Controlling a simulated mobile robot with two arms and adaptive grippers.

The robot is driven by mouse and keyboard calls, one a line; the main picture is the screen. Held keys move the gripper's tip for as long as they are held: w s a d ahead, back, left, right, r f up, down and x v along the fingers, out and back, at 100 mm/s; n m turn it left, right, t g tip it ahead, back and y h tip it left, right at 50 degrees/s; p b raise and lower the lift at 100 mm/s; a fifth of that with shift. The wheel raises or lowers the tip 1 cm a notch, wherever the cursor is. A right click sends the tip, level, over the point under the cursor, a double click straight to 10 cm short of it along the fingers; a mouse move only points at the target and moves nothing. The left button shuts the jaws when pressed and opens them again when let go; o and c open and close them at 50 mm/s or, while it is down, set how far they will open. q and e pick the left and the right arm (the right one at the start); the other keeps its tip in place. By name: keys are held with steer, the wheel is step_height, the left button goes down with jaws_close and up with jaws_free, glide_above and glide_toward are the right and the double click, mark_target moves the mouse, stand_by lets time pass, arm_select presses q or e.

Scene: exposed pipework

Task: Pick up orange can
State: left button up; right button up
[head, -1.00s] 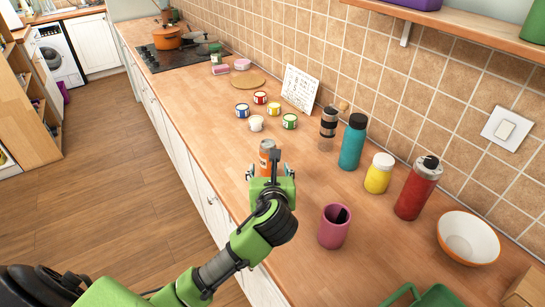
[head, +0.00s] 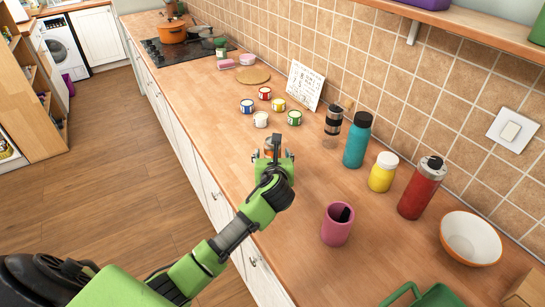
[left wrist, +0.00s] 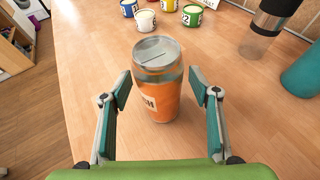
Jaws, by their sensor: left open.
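The orange can (left wrist: 158,85) stands upright on the wooden counter in the left wrist view, with a silver top and a pale label. In the head view only a small part of the can (head: 270,143) shows, behind my left gripper (head: 272,155). My left gripper (left wrist: 161,98) is open in the left wrist view. Its two fingers stand on either side of the can's near part, with a gap visible on each side. My right gripper is not in view.
Several small numbered paint tins (head: 278,104) stand beyond the can. A clear and black tumbler (head: 333,123), a teal bottle (head: 357,140), a yellow jar (head: 382,172) and a red flask (head: 421,188) line the wall side. A pink cup (head: 337,224) stands nearer. Counter around the can is clear.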

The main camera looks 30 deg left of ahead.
arm_select(q)
steer(key=c, duration=1.4)
steer(key=shift+r, duration=0.1)
steer(key=shift+c, duration=0.2)
